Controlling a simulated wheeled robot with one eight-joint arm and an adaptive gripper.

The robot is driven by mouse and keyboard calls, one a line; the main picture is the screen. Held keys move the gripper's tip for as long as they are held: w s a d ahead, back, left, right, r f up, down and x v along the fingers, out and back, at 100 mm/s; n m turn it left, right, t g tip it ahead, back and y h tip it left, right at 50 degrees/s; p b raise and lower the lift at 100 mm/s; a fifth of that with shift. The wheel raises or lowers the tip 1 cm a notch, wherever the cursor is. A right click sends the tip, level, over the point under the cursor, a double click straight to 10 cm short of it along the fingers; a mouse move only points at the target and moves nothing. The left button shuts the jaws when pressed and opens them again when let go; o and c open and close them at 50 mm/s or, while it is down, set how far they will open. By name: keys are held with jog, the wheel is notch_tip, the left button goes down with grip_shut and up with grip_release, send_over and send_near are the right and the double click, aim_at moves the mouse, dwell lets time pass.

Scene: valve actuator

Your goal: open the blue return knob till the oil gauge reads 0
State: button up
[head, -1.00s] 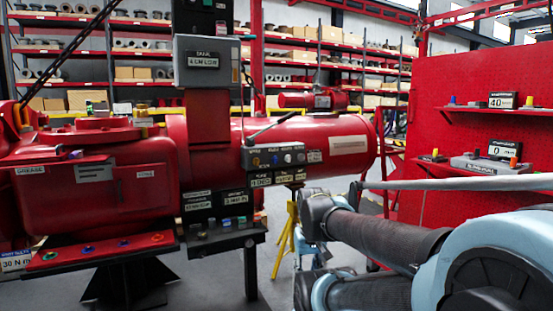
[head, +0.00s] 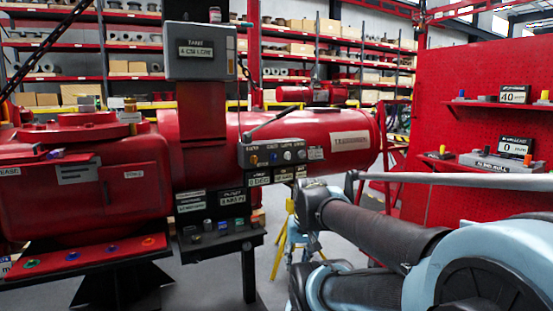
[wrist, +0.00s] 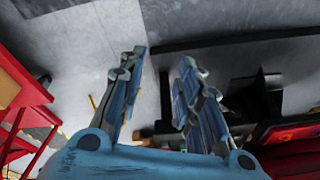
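The valve block (head: 245,157) is a dark bar with a row of small knobs on the front of the red tank (head: 340,135). A small blue knob (head: 272,158) sits on it beside an orange one (head: 254,160); I take it for the return knob. A grey sign box (head: 200,52) stands above, its text apparently about the tank level. Small readout labels (head: 232,197) hang below the block; I cannot tell which is the oil gauge. My gripper (wrist: 163,58) is open and empty in the wrist view, pointing over floor, with no knob between its fingers.
A sloping red plate (head: 90,258) with coloured buttons is at lower left. A dark shelf with small knobs (head: 222,228) stands under the labels. A red pegboard (head: 470,110) with readouts is at right. A yellow stand (head: 281,245) is behind my arm.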

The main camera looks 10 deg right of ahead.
jog(key=w+a+r+m+t+y, duration=0.2)
jog(key=w+r+m, duration=0.25)
jog(key=w, duration=0.35)
jog(key=w+a+r+m+t+y, duration=0.2)
jog(key=w+r+m, duration=0.1)
jog(key=w+m, duration=0.3)
jog(key=w+a+r+m+t+y, duration=0.2)
jog(key=w+r+m+t, duration=0.15)
jog(key=w, duration=0.55)
jog(key=m+t+h, duration=0.1)
jog(key=m+t, duration=0.6)
jog(key=m, duration=1)
send_near(276, 155)
jog(key=x, duration=0.8)
jog(key=shift+w+a+r, duration=0.1)
jog(key=shift+w+a, duration=0.1)
jog(key=shift+w, duration=0.05)
grip_shut()
